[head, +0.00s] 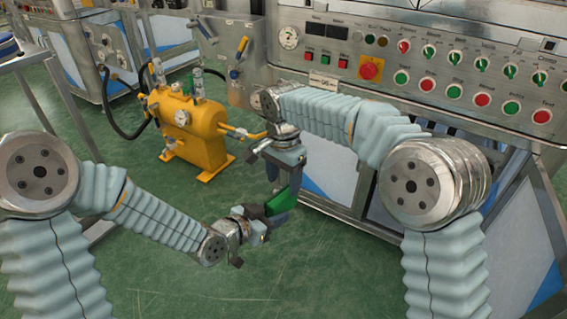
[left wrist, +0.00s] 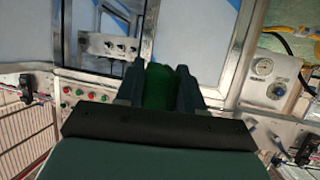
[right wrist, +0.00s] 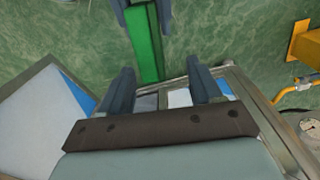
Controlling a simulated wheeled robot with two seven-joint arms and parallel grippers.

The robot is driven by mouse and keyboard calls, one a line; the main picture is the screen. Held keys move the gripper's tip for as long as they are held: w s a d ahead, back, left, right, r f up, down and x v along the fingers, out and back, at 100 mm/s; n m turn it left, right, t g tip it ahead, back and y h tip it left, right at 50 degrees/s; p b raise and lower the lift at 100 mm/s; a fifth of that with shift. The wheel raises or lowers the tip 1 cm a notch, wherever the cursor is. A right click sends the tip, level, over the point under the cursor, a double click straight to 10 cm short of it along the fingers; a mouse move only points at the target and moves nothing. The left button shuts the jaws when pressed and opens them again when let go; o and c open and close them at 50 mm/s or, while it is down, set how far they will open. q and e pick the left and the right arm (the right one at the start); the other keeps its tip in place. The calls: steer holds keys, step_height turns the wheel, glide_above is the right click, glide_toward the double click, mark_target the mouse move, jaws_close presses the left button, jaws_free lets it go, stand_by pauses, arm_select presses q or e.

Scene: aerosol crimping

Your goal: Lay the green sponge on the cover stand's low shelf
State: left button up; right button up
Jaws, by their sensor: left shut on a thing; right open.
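The green sponge (head: 281,201) is held by my left gripper (head: 270,212) in the lower middle of the head view. In the left wrist view the sponge (left wrist: 158,88) sits between both fingers of the left gripper (left wrist: 158,92). In the right wrist view the sponge (right wrist: 146,45) extends down from the left gripper's fingers at the top. My right gripper (head: 284,172) is just above the sponge in the head view. In the right wrist view its fingers (right wrist: 160,88) are apart, with the sponge's end beyond the gap between them. I cannot make out the cover stand's low shelf.
A control panel (head: 440,65) with several buttons and knobs stands at the back right. A yellow tank (head: 190,125) stands on the green floor at the back left. A metal table frame (head: 30,60) is at the left edge. The floor (head: 190,280) below my grippers is clear.

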mark_target(284, 188)
step_height(284, 188, down, 6)
steer(key=shift+r, duration=0.1)
arm_select(q)
steer(key=shift+d, duration=0.15)
arm_select(e)
steer(key=shift+a, duration=0.1)
steer(key=c, duration=1)
arm_select(q)
steer(key=o, duration=1)
steer(key=shift+s, duration=0.1)
steer(key=shift+c, duration=0.2)
arm_select(e)
steer(key=shift+c, duration=0.5)
arm_select(q)
steer(key=shift+o, duration=0.8)
